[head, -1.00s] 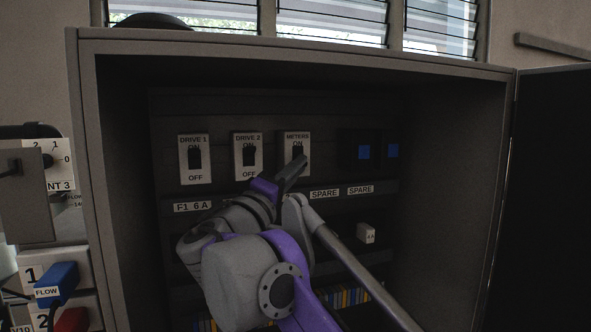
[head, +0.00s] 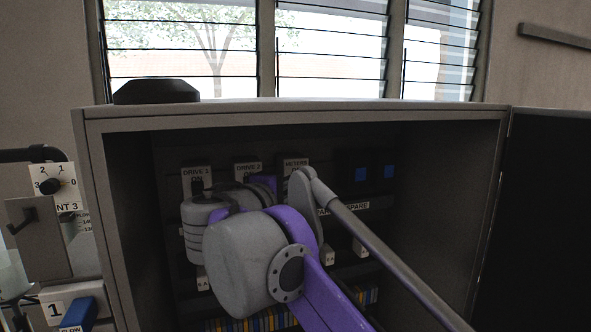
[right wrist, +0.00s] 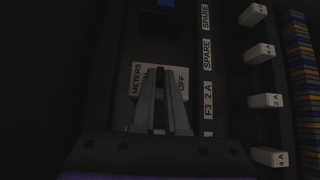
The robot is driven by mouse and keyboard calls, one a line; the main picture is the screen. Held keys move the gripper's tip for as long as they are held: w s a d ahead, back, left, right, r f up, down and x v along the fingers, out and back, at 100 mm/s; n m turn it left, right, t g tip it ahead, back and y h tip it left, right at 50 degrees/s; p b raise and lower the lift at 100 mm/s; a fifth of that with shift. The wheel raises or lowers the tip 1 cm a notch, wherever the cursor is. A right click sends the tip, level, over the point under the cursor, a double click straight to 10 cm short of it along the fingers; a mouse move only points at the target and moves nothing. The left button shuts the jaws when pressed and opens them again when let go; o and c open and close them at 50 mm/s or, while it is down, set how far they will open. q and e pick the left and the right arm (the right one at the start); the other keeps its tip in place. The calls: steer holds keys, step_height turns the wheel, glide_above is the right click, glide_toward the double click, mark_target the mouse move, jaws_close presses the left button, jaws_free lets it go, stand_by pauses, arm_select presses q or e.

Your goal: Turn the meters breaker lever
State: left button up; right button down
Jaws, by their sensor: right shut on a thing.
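The meters breaker (head: 295,163) is the third plate in the top row inside the open cabinet. In the head view only its upper part shows; my right arm covers the rest. The right wrist view shows its white plate (right wrist: 137,88) with METERS and OFF lettering. My right gripper (right wrist: 163,73) reaches over this plate, its two fingers close together on the dark lever between them. The lever is mostly hidden by the fingers, so its exact position cannot be told. The fingertips are hidden in the head view. My left gripper is not in view.
The drive 1 breaker (head: 197,174) and drive 2 breaker (head: 247,167) stand left of it. Blue-marked spare slots (head: 361,174) are to the right. The cabinet's side walls (head: 455,200) and open door (head: 540,210) bound the space. A switch panel (head: 52,185) stands outside left.

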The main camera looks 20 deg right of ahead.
steer(key=shift+w+r+n+g+y+p, duration=0.15)
steer(key=shift+r+n+g+y+p, duration=0.3)
steer(key=shift+r, duration=0.2)
steer(key=shift+w+r+n+g+y, duration=0.1)
steer(key=shift+n+g+y, duration=0.15)
steer(key=shift+n+g, duration=0.2)
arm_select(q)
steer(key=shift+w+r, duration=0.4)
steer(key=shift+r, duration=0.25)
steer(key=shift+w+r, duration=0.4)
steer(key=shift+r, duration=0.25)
arm_select(e)
steer(key=shift+w+r+n+g, duration=0.1)
steer(key=shift+r+n+g, duration=0.05)
steer(key=shift+n+g, duration=0.3)
steer(key=shift+y, duration=0.3)
steer(key=c, duration=1.2)
jaws_free()
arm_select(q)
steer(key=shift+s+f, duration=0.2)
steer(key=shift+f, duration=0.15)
arm_select(e)
steer(key=s+a, duration=0.3)
steer(key=a, duration=0.1)
steer(key=s+a, duration=0.3)
steer(key=a, duration=0.1)
steer(key=s+a+r, duration=0.1)
steer(key=s+a, duration=0.2)
steer(key=shift+a, duration=0.4)
